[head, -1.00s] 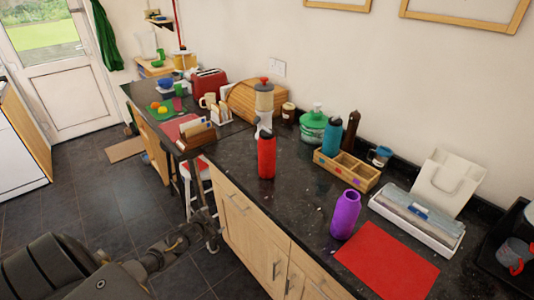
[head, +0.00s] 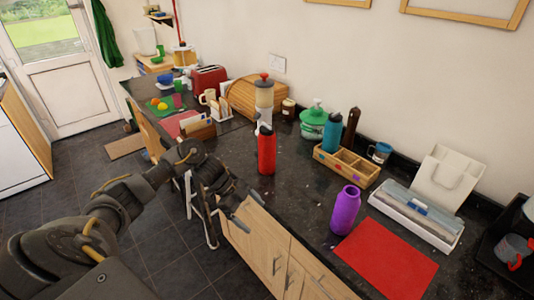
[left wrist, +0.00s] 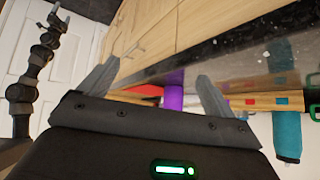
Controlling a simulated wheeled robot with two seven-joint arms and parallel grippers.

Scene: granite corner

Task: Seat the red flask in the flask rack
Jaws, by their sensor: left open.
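The red flask (head: 267,152) stands upright on the dark counter, left of the flask rack. The wooden flask rack (head: 362,182) holds a teal flask (head: 331,134) at its left end; its other compartments look empty. A purple flask (head: 345,210) stands on the counter in front of the rack. My left gripper (head: 250,208) is open and empty at the counter's front edge, below and left of the red flask, apart from it. The left wrist view, upside down, shows the purple flask (left wrist: 174,93) and teal flask (left wrist: 287,135). My right arm's end (left wrist: 57,18) shows small there.
A red mat (head: 388,262) lies right of the purple flask. A white tray (head: 418,222) is behind it. A clear dispenser with a red top (head: 264,98) and a green jar (head: 313,124) stand behind the red flask. Counter between red and purple flasks is mostly clear.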

